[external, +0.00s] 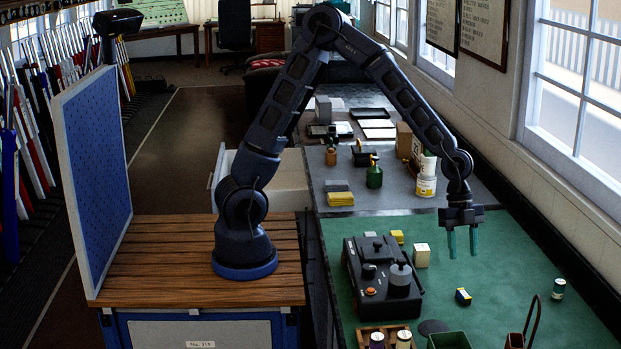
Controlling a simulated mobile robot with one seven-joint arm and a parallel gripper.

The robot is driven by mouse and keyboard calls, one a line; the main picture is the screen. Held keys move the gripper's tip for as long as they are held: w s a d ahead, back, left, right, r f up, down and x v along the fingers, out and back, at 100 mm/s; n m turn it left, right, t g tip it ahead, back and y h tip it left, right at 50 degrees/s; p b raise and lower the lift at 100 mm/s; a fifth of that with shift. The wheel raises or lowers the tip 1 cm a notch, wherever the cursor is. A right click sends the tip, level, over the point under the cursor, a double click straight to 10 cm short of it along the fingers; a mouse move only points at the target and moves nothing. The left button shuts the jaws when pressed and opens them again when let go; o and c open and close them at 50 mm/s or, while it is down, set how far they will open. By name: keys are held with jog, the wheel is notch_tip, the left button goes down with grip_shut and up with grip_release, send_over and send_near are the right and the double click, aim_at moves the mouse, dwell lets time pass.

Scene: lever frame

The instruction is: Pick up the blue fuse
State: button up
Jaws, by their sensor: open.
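A black device (384,280) with knobs stands left on the green mat (510,260). A white and yellow box (422,255), small bottle (558,289), wooden tray (389,334) and green bin (448,341) are nearby. The mat's right side is mostly clear.

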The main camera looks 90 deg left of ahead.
aim_at(464, 293)
jog(key=shift+x, duration=5.45)
jog(key=shift+s, duration=0.2)
grip_shut()
